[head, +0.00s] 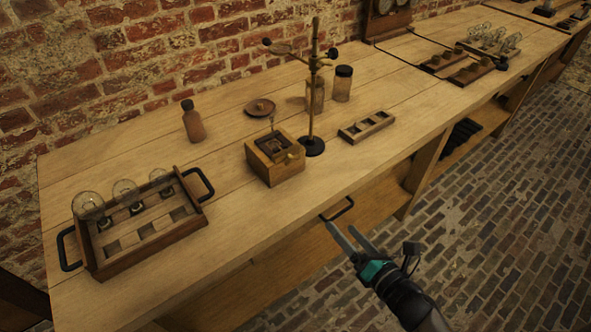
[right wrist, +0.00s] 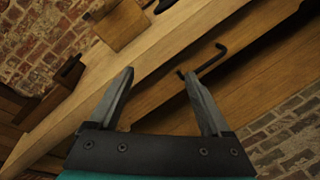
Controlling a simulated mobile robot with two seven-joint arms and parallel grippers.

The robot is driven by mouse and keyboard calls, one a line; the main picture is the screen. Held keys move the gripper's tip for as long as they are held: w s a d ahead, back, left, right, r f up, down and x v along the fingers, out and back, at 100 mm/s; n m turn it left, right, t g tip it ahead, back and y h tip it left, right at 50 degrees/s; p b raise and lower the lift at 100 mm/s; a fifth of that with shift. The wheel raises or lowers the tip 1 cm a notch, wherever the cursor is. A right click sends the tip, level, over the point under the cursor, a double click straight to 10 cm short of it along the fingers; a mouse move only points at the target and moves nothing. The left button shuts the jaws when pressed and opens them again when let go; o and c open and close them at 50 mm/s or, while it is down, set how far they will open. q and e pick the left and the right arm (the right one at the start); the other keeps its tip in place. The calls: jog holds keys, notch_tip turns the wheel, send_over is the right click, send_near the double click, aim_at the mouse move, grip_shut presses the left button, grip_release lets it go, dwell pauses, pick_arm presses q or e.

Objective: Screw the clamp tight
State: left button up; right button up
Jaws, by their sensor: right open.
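A dark stand (head: 312,120) rises upright from a round black base on the bench in the head view. Near its top are clamp fittings (head: 331,53) with a dark round knob on the right and an arm reaching left. How tight the clamp is cannot be seen. My right gripper (head: 343,228) is open and empty, in front of the bench's front edge, well below and in front of the stand. In the right wrist view its two fingers (right wrist: 158,75) are spread with nothing between them. My left gripper is not in view.
A wooden box (head: 275,164) stands left of the stand, and a slotted block (head: 367,128) right of it. Jars (head: 343,83) stand behind. A tray (head: 150,240) with bulbs is at left. A black drawer handle (head: 338,211) is close to my right fingertips; it also shows in the wrist view (right wrist: 212,62).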

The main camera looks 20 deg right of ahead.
notch_tip(320, 180, up, 9)
jog(key=a+n+t+y, duration=0.1)
jog(key=a+n+y, duration=0.15)
jog(key=n, duration=0.65)
send_near(291, 160)
jog(key=shift+n+y, duration=0.3)
jog(key=shift+y, duration=0.05)
jog(key=x, duration=0.8)
jog(key=shift+w+d+f, duration=0.1)
jog(key=shift+w+d, duration=0.05)
jog(key=shift+d, duration=0.1)
grip_shut()
